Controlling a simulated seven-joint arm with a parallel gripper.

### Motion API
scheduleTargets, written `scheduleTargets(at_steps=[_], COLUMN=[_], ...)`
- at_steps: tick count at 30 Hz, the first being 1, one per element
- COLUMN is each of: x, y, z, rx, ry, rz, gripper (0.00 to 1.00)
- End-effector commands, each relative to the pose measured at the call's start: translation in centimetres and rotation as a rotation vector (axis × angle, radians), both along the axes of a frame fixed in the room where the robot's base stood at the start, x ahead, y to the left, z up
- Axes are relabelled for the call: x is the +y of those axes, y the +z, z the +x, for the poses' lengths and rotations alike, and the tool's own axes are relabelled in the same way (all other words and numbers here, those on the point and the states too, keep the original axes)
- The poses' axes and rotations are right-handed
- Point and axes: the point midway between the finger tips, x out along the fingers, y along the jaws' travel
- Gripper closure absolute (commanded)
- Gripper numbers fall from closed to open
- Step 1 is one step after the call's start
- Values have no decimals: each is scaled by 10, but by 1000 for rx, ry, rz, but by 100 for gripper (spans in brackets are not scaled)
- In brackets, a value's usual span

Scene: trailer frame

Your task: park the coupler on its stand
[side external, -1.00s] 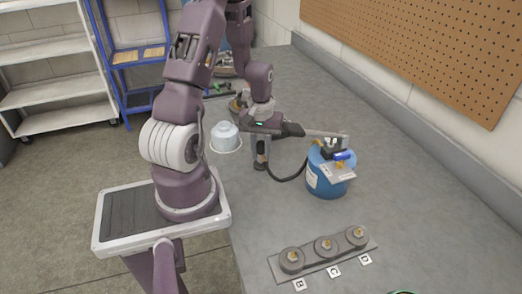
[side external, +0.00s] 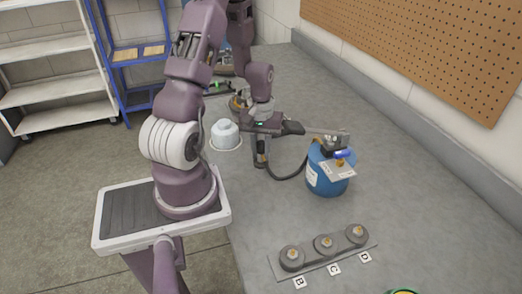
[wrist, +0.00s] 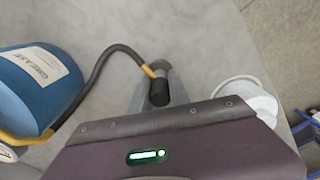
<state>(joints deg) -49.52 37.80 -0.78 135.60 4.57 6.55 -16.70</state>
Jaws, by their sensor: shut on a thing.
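My gripper (side external: 261,148) is low over the bench, left of the blue grease bucket. It is shut on the coupler (wrist: 159,92), which shows in the wrist view as a black cylinder with an orange-yellow collar. The coupler is on the end of a black hose (wrist: 107,63) that runs to the bucket (side external: 327,178). The bucket also shows at the left of the wrist view (wrist: 35,80). The fingertips are largely hidden. A grey tapered shape lies behind the coupler, and I cannot tell whether it is a stand or a finger.
A white pot (side external: 225,133) stands just left of my gripper; it also shows in the wrist view (wrist: 245,97). A rail (side external: 323,257) with three round fittings labelled B, C and D lies at the front. Loose items sit behind my arm. The right of the bench is clear.

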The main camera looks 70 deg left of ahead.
Motion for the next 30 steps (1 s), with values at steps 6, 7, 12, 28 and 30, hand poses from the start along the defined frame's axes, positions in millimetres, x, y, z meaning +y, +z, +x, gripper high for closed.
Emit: scheduleTargets(at_steps=[6,7,12,28,30], x=[0,0,0,0,0], y=[-1,-1,-1,-1,-1], z=[0,0,0,0,0], rx=[0,0,0,0,0], ry=[0,0,0,0,0], rz=[0,0,0,0,0], gripper=[100,100,60,34,34])
